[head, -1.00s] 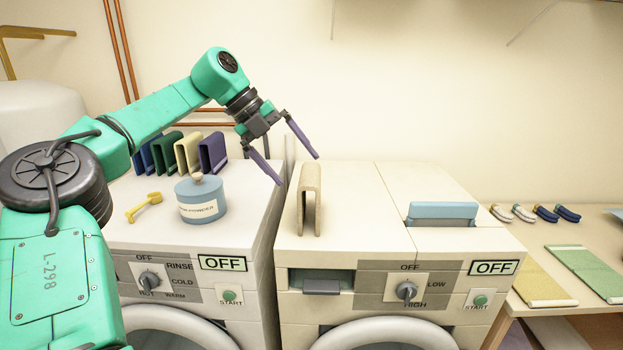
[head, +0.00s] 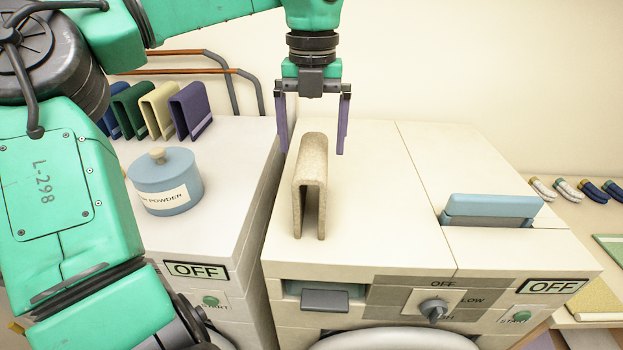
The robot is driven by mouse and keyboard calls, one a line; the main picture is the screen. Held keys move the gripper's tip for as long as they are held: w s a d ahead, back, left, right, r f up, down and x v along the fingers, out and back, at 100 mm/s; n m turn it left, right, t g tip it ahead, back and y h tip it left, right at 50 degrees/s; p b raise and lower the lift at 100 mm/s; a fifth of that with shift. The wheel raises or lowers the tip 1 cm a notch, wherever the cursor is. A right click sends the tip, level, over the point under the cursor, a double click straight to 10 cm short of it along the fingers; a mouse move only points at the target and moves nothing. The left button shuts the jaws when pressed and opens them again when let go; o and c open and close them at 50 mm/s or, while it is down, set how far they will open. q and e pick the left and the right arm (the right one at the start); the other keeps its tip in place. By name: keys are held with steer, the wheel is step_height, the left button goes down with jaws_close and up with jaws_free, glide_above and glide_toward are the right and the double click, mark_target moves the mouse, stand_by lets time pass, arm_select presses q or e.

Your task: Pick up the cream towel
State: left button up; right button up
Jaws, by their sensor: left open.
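A folded cream-beige speckled towel (head: 311,158) stands upright, like an upside-down U, on the right machine's top. A paler cream folded piece (head: 157,110) stands in a row on the left machine, between a green and a purple one. My left gripper (head: 312,151) is open and empty, pointing down at the speckled towel's upper end. Its two fingers appear on either side of the towel's top in the head view; whether they are above or behind it is hard to tell. My right gripper is not in view.
The row also holds blue, green (head: 131,109) and purple (head: 190,110) folded pieces. A blue powder jar (head: 165,183) stands on the left machine. A blue lint-screen-like part (head: 490,207) sits in the right machine's top. A table at right bears rolled and flat cloths. The right machine's top is otherwise clear.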

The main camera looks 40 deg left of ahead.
arm_select(q)
step_height(320, 180, down, 6)
steer(key=shift+r+p, duration=0.25)
steer(key=shift+p, duration=0.65)
steer(key=shift+f, duration=0.25)
steer(key=shift+c, duration=0.3)
steer(key=shift+f, duration=0.1)
steer(key=c, duration=1.5)
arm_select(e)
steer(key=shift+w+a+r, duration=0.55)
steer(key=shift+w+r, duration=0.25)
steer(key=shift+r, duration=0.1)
